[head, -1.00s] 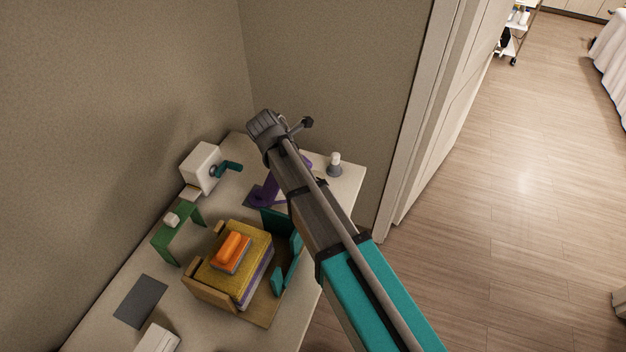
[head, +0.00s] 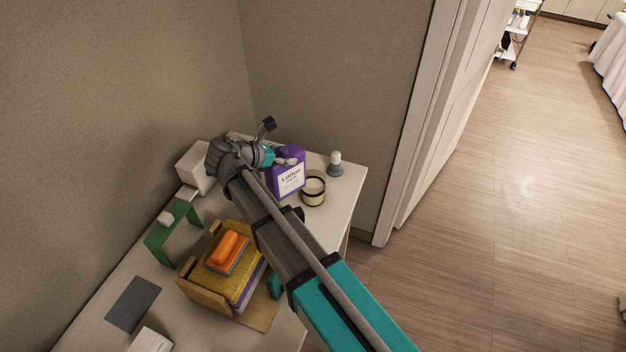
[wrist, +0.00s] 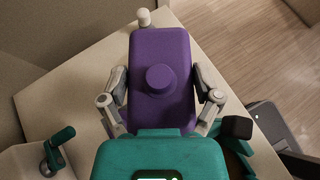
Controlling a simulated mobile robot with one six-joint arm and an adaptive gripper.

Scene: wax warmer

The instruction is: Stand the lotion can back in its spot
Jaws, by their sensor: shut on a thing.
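The purple lotion can (head: 289,172) is upright at the table's far end, its white "Lotion" label facing the head camera. My gripper (head: 276,159) is shut on it near the top. In the wrist view, the can's flat top and round cap (wrist: 161,79) lie between the two grey fingers of my gripper (wrist: 162,92), one on each side. I cannot tell whether the can's base touches the table. The can's spot cannot be made out; my arm hides part of the table.
A cream round container with dark bands (head: 313,188) stands just right of the can, with a small white-topped grey item (head: 335,164) behind it. A white box (head: 192,167), a green stand (head: 172,232) and a wooden holder with towels (head: 205,294) are to the left.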

